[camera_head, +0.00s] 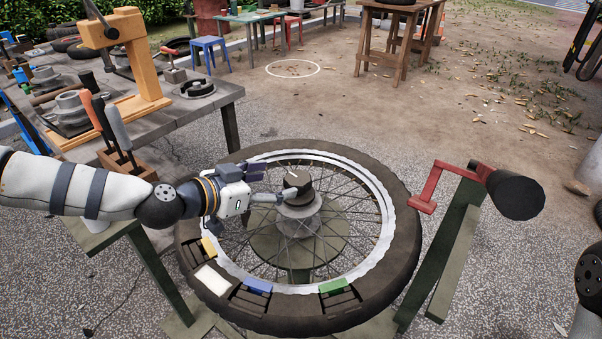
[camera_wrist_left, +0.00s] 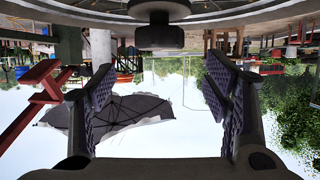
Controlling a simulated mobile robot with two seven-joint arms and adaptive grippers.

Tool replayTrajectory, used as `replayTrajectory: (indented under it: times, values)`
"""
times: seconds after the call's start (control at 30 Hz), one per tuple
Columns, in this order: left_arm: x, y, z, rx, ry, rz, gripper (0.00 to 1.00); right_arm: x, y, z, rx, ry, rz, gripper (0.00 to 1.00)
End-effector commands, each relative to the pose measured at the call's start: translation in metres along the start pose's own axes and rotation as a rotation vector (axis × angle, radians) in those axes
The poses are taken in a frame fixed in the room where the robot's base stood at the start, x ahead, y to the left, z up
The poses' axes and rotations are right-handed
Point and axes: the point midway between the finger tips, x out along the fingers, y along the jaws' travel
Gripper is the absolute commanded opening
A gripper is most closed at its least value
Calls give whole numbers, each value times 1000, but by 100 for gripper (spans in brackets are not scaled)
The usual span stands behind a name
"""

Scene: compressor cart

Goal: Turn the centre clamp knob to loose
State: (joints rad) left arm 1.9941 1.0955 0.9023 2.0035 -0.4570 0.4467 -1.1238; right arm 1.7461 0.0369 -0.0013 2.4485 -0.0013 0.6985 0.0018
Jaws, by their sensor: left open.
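The centre clamp knob (camera_head: 298,183) is a dark block on the grey hub at the middle of the spoked wheel (camera_head: 402,232). A pale mark shows on the knob's top. In the left wrist view, which is upside down, the dark knob (camera_wrist_left: 160,38) shows at the top centre, beyond the fingertips. My left gripper (camera_head: 278,184) reaches in from the left over the wheel, close beside the knob. Its two ridged fingers (camera_wrist_left: 162,80) are wide apart with nothing between them. I cannot tell in the head view whether a finger touches the knob. My right gripper is not in view.
Coloured clips, blue (camera_head: 257,286), green (camera_head: 333,286) and yellow (camera_head: 209,249), sit on the near side of the tyre. A red crank bracket (camera_head: 432,185) stands to the right. A workbench (camera_head: 205,103) with tools stands at the back left. Open ground lies behind the wheel.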

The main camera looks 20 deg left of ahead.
Motion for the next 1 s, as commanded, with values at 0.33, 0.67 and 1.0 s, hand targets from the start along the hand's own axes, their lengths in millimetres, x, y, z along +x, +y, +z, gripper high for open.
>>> replayTrajectory:
  times: [0.33,0.67,1.0]
  values:
    - [75,1,6,-3,-6,2,70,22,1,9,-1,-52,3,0]
    - [82,1,2,-3,-2,1,70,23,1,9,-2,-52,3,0]
    - [82,1,2,-3,-2,1,22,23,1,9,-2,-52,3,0]
